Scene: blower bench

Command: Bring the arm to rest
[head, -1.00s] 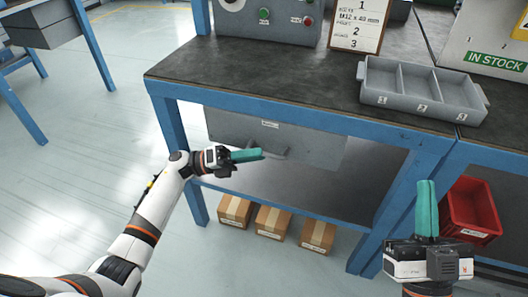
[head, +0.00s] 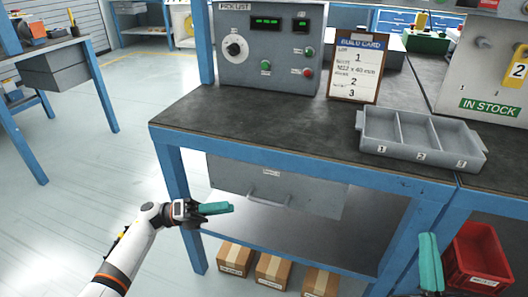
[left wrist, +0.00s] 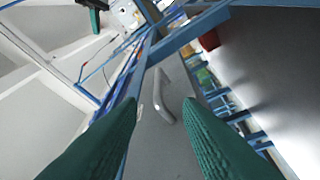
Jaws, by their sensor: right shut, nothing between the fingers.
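My left gripper (head: 218,208) hangs in front of the bench, to the left of the grey drawer's handle. In the left wrist view its two teal fingers (left wrist: 158,118) stand apart with nothing between them. The drawer handle shows in the gap beyond, apart from the fingers. My right gripper (head: 430,262) is at the lower right, in front of the bench frame, its teal fingers together, pointing up and empty. Its wrist is cut off by the bottom edge.
The dark bench top (head: 270,125) carries a grey three-compartment tray (head: 420,140), a build card (head: 354,68) and a control box (head: 268,45). The drawer (head: 290,188) looks shut. Cardboard boxes (head: 273,270) and a red bin (head: 478,258) are below.

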